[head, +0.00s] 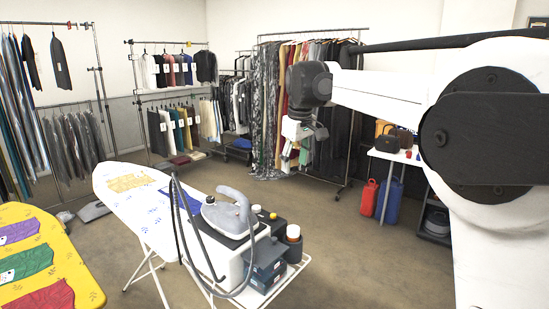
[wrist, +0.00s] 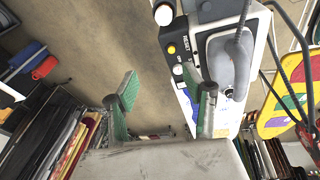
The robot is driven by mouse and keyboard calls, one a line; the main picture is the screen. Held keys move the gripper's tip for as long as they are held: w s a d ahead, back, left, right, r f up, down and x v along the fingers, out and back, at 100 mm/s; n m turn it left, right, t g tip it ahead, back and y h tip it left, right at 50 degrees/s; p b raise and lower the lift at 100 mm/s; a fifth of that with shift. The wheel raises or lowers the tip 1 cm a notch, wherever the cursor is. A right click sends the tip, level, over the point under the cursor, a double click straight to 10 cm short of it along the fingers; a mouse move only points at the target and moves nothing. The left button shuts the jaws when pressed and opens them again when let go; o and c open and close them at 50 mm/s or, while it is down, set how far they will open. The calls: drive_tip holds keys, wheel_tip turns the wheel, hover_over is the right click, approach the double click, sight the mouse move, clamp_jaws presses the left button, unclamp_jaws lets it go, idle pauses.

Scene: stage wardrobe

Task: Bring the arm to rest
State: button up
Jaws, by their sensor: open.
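My arm (head: 390,92) reaches in from the right side of the head view, raised in the air. My gripper (head: 297,140) hangs from its end, in front of the clothes racks and above floor level. In the wrist view my gripper (wrist: 165,100) shows two green-padded fingers spread apart, with nothing between them. Behind the fingers lie bare floor and the ironing station. No contact with any object shows.
An ironing board (head: 150,205) with a steam iron (head: 228,215), its hose and small boxes stands front centre. A yellow board (head: 40,255) with coloured cloths is at left. Clothes racks line the back. A table (head: 400,156) with bags stands at right. The floor (head: 350,255) between is clear.

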drive_tip(key=s+d+m+t, duration=0.15)
drive_tip(key=s+d, duration=0.35)
drive_tip(key=s, duration=0.5)
drive_tip(key=s+d+m+t, duration=0.1)
drive_tip(key=s+d+m, duration=0.25)
drive_tip(key=s, duration=0.75)
drive_tip(key=s+d+f+m+t, duration=0.1)
drive_tip(key=s+d+f, duration=0.1)
drive_tip(key=s+f, duration=0.5)
drive_tip(key=s+d+f+m+t+b, duration=0.1)
drive_tip(key=s+d+f+m, duration=0.1)
drive_tip(key=s+f, duration=0.6)
drive_tip(key=s+d, duration=0.1)
drive_tip(key=s, duration=0.3)
drive_tip(key=shift+s+d, duration=0.3)
drive_tip(key=shift+f, duration=0.1)
drive_tip(key=shift+c, duration=0.4)
